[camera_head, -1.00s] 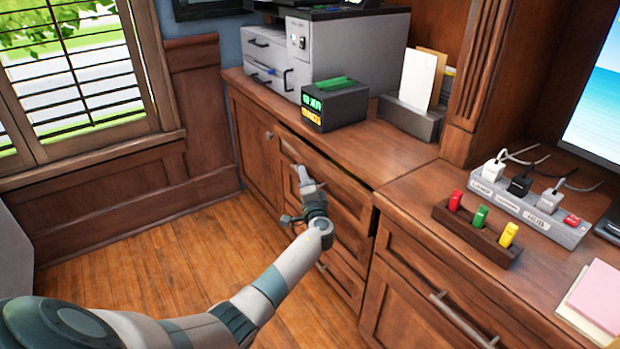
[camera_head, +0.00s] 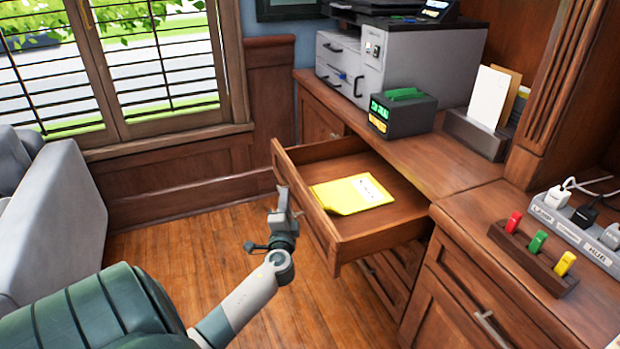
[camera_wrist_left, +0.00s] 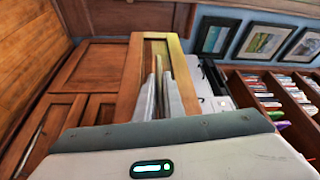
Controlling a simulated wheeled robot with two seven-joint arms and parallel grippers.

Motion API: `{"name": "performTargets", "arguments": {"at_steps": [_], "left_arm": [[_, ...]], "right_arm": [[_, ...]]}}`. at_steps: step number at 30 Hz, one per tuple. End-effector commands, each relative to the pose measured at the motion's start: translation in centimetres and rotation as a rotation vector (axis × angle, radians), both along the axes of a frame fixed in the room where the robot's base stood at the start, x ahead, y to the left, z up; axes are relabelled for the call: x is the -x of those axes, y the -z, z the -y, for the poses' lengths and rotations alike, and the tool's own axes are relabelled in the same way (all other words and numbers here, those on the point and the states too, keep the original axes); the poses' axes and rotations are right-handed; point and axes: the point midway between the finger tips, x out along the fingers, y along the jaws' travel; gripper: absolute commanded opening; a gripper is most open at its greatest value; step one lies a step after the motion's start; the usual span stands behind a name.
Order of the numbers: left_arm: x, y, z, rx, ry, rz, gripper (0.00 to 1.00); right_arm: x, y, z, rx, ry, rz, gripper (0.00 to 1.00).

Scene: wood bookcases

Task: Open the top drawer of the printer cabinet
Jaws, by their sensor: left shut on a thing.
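The top drawer (camera_head: 285,174) of the printer cabinet (camera_head: 405,160) stands well out from the cabinet, with a yellow folder (camera_head: 345,196) lying inside it. My left gripper (camera_head: 284,200) is at the front face of the drawer, near its middle. It is shut on the drawer's handle, which the gripper mostly hides. In the left wrist view the fingers (camera_wrist_left: 160,95) point at the drawer's wooden front (camera_wrist_left: 133,80). My right gripper is in neither view.
A grey armchair (camera_head: 60,215) is at the left. Bare wood floor (camera_head: 200,250) lies between. A lower drawer (camera_head: 390,285) is shut.

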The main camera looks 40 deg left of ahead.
Motion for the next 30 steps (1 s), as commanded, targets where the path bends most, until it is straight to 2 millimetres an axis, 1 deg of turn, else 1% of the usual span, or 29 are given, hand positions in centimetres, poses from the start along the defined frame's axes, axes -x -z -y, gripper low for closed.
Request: {"name": "performTargets", "arguments": {"at_steps": [1,3,7,11,17,27,28,29,30], "left_arm": [[1.4,0.4,-0.4,0.000,-0.001,-0.006,0.00],[2.9,0.4,-1.0,0.001,0.000,-0.005,0.00],[5.2,0.3,-2.0,0.001,0.000,-0.005,0.00],[6.7,0.2,-2.7,0.001,0.000,-0.004,0.00],[7.7,0.2,-3.1,0.001,0.000,-0.002,0.00],[7.7,0.2,-3.1,0.001,0.001,-0.001,0.00],[7.7,0.2,-3.1,0.001,0.000,-0.001,0.16],[7.7,0.2,-3.1,0.001,0.000,-0.001,0.23],[7.7,0.2,-3.1,0.001,0.000,-0.001,0.27]], "right_arm": [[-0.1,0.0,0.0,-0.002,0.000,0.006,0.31],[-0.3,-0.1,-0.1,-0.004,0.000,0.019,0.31],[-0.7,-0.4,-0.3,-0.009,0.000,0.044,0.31],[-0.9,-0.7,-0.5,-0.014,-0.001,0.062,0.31],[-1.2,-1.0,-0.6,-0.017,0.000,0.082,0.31],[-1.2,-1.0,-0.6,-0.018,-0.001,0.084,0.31],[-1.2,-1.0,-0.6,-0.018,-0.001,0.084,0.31],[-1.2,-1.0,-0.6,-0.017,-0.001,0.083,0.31],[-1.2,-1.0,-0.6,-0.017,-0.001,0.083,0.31]]}}
